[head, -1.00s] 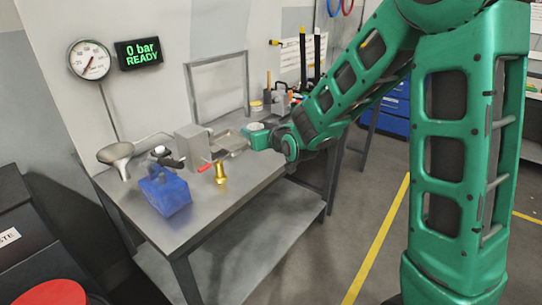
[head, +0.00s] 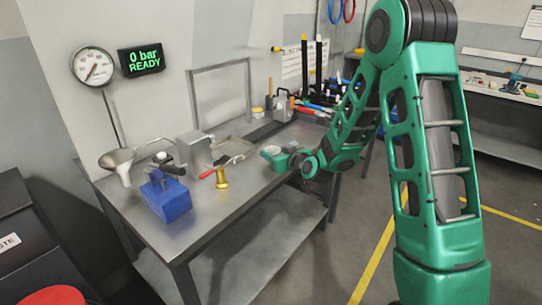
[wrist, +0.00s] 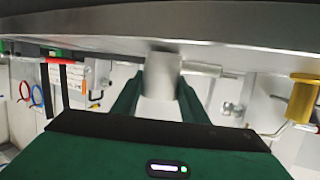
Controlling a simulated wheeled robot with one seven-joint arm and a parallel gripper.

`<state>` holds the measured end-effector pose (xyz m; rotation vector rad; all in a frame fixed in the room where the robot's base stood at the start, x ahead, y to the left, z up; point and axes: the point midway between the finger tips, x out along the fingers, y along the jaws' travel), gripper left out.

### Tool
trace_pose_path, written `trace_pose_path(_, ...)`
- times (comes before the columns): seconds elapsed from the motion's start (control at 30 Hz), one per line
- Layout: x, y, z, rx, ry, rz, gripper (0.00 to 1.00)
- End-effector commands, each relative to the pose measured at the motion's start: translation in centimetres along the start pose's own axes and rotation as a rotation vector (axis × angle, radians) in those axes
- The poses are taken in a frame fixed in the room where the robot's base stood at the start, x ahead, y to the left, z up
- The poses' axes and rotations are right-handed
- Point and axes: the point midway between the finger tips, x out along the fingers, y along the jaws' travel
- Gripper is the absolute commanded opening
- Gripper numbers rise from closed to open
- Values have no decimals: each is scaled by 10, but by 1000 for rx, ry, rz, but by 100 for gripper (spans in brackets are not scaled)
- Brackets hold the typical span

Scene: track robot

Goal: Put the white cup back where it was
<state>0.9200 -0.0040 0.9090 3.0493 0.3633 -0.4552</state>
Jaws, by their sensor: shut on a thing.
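My gripper (wrist: 158,92) is shut on the white cup (wrist: 162,75), whose pale side shows between the two green fingers in the wrist view. In the head view the cup's light rim (head: 271,149) shows at the end of my arm, over the right part of the grey metal bench (head: 240,196). The wrist view looks upside down, with the bench top (wrist: 230,30) across its upper part, close to the cup. I cannot tell whether the cup touches the bench.
A brass fitting (head: 221,178), a red-handled valve (head: 207,173), a blue block (head: 168,198), a funnel (head: 118,160) and a grey box (head: 194,150) stand left of my gripper. The front right bench top is bare.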

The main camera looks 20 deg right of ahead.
Motion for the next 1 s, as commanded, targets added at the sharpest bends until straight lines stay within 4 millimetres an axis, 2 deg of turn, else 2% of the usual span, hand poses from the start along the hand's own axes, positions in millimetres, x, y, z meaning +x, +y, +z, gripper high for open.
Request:
trace_pose_path(0.37, 1, 0, 5, 1, 1, 0, 18)
trace_pose_path(0.4, 2, 0, 5, 1, 1, 0, 44)
trace_pose_path(0.47, 1, 0, 5, 1, 1, 0, 58)
trace_pose_path(0.83, 0, 0, 2, 0, 2, 0, 58)
trace_pose_path(1.0, -21, 1, 2, 2, 1, 3, 58)
